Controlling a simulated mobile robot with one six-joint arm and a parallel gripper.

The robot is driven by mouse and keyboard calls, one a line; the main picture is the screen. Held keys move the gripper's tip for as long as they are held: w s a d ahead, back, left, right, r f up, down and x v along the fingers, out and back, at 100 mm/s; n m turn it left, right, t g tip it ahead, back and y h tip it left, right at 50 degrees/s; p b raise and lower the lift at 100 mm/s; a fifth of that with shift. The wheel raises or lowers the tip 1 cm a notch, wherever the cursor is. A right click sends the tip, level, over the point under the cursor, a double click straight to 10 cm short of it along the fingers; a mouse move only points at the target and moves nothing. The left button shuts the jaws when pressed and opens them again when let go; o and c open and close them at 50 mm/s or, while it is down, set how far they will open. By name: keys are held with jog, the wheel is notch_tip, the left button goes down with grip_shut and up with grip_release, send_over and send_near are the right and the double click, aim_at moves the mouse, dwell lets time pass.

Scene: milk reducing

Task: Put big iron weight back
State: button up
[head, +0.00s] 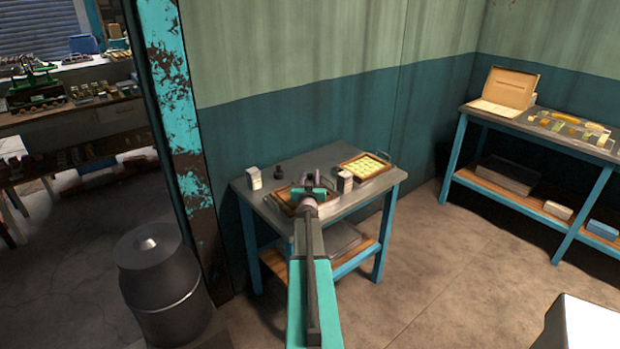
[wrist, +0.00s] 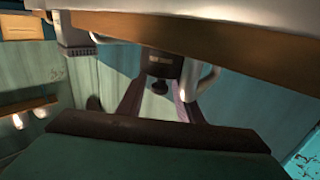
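A dark knobbed object that looks like an iron weight (wrist: 163,66) appears inverted in the wrist view, between the two fingers of my gripper (wrist: 160,98). Its knob hangs between the fingers with gaps beside it. I cannot tell whether the fingertips touch its body. In the head view my gripper (head: 312,184) is over the front middle of the small table (head: 335,212), above a wooden tray (head: 280,197). A smaller dark weight (head: 279,173) stands on the table to the left of it.
A white box (head: 254,178) stands at the table's left and another (head: 344,183) right beside my gripper. A tray with pale yellow pieces (head: 366,165) lies at the back right. A large dark canister (head: 158,285) stands on the floor at left. A wall closes the back.

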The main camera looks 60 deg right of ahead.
aim_at(309, 178)
jog(key=shift+o, duration=0.2)
jog(key=shift+p, duration=0.35)
jog(key=shift+s+a+f, duration=0.1)
jog(key=shift+a, duration=0.1)
jog(key=shift+b+v, duration=0.55)
jog(key=shift+v, duration=0.55)
jog(key=shift+b+v, duration=0.7)
jog(key=shift+v, duration=0.65)
jog(key=b+v, duration=0.1)
jog(key=v, duration=0.7)
jog(key=shift+a+b, duration=0.3)
jog(key=shift+b, duration=0.1)
